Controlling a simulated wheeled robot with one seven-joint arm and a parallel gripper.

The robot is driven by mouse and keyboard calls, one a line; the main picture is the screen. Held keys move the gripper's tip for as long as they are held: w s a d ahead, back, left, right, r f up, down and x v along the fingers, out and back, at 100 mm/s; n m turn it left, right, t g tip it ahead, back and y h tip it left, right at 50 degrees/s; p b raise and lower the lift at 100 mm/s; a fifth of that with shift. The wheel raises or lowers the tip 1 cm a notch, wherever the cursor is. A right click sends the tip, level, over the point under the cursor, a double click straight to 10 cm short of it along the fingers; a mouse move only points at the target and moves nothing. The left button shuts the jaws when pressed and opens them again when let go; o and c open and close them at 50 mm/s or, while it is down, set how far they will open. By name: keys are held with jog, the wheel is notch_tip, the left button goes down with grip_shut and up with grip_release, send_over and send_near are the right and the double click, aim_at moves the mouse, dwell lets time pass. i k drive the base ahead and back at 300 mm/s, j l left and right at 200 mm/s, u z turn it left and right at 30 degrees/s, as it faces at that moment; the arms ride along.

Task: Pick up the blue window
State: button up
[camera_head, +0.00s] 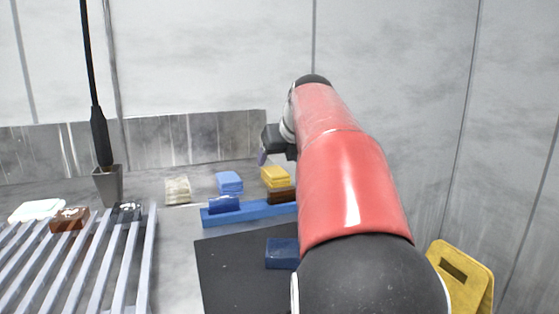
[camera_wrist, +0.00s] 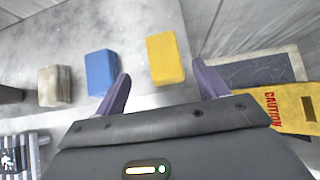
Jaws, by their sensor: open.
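I cannot tell which thing is the blue window; several blue things show. A light blue block (camera_head: 229,183) stands at the back of the table, and it also shows in the wrist view (camera_wrist: 101,72), just left of my left finger. A blue bar (camera_head: 255,212) lies in front of it with a smaller blue piece (camera_head: 223,204) at its left end. A dark blue block (camera_head: 282,253) lies on a black mat (camera_head: 228,265), partly hidden by my arm. My gripper (camera_wrist: 161,75) is open and empty, its purple fingers apart; in the head view it (camera_head: 262,158) is mostly hidden.
A yellow block (camera_wrist: 165,58) shows between my fingers in the wrist view. A beige block (camera_wrist: 55,85) is further left. A slatted rack (camera_head: 75,265) with small pieces is at the left, near a grey holder (camera_head: 109,187). A yellow caution sign (camera_head: 462,275) is at the right.

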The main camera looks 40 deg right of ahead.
aim_at(281, 254)
jog(key=k+j, duration=0.2)
jog(key=k, duration=0.3)
jog(key=k+j, duration=0.2)
jog(key=k, duration=0.25)
jog(key=k+j, duration=0.15)
jog(key=k, duration=0.35)
